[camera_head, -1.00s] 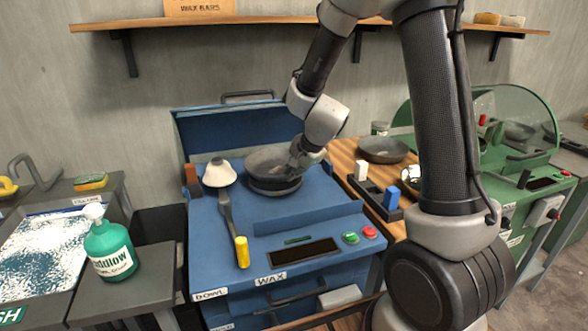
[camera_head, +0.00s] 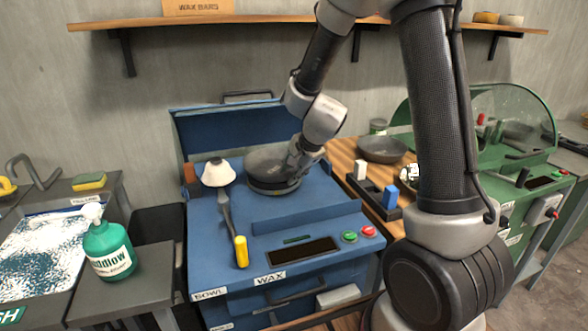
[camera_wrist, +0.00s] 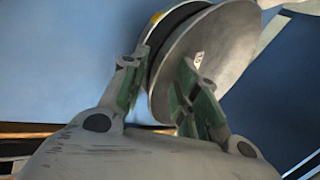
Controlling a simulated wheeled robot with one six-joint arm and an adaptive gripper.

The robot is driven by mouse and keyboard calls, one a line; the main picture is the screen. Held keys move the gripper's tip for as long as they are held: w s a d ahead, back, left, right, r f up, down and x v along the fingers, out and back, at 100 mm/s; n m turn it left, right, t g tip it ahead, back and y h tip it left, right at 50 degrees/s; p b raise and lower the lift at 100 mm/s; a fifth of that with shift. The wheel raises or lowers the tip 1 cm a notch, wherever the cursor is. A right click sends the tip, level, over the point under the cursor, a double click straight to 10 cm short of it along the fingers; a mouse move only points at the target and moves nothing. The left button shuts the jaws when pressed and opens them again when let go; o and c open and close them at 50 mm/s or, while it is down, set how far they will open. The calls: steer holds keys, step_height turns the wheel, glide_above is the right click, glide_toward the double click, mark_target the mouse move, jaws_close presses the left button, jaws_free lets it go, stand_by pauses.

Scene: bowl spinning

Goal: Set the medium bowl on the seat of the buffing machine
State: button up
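The dark grey bowl (camera_head: 268,163) rests on the round black seat (camera_head: 272,190) of the blue machine (camera_head: 310,212), and looks about level. My gripper (camera_head: 296,160) is at the bowl's right rim. In the wrist view the bowl (camera_wrist: 222,48) shows steeply angled, with the fingers (camera_wrist: 164,66) on either side of its near rim. The fingers stand apart with a visible gap, one over the inside of the bowl and one outside it. Any slight contact with the wall is hard to make out. Most of the seat is hidden under the bowl.
A white-headed tool (camera_head: 218,173) with a yellow-tipped handle is left of the bowl. Another dark bowl (camera_head: 382,149) is on the wooden table at right, near a block holder (camera_head: 374,192). A green machine (camera_head: 525,185) stands beyond. A green bottle (camera_head: 108,248) is at left.

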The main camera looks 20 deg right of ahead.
steer(key=v, duration=1.2)
steer(key=shift+d, duration=0.1)
